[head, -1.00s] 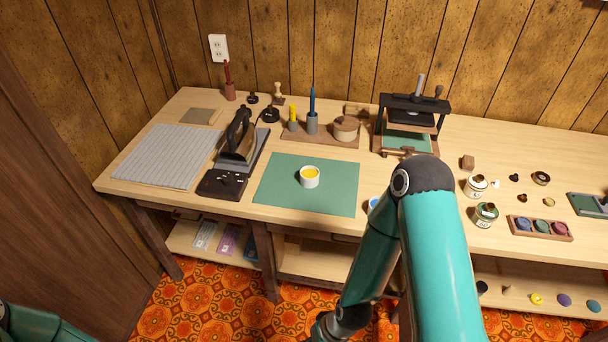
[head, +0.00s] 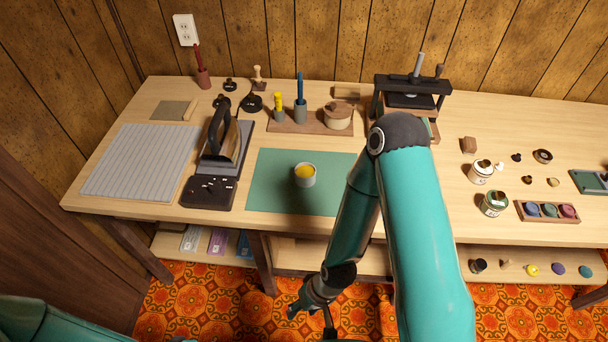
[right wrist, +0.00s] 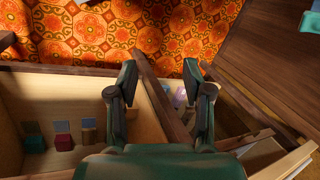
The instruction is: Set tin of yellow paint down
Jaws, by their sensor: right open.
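The tin of yellow paint (head: 305,181) is a small open white tin with yellow inside. It stands upright on the green mat (head: 265,195) near the table's front, with nothing holding it. In the head view my right arm reaches down past the front edge, to the right of the tin, and its gripper is low over the floor. In the right wrist view my right gripper (right wrist: 166,92) has its two fingers spread with nothing between them. The tin does not show there. My left gripper is not in view; only part of that arm shows at lower left.
A wooden pot (head: 338,117) and a black press (head: 412,90) stand behind. Open paint tins (head: 480,173) are at right. Shelves (head: 290,252) lie under the table.

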